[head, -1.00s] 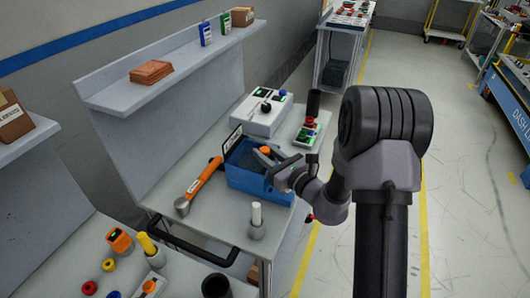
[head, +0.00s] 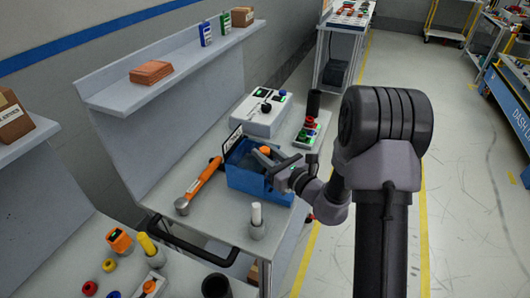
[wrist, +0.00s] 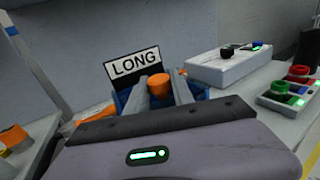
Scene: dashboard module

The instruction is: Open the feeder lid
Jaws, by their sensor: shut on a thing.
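The blue feeder (head: 243,181) is a box on the grey bench top, with a sign reading LONG (wrist: 135,66) standing at its back left. An orange knob (wrist: 159,85) shows at the feeder's top, and in the head view (head: 265,150) it is small. My gripper (wrist: 161,89) has its two grey fingers on either side of the knob and is shut on it. The gripper comes in from the right side of the feeder in the head view. My gripper body hides much of the feeder in the wrist view, so I cannot tell how far the lid stands open.
A white cylinder in a grey holder (head: 257,221) stands in front. A white control box (head: 264,115) and a button panel (head: 308,136) are behind. A black rail (head: 193,243) runs along the bench edge.

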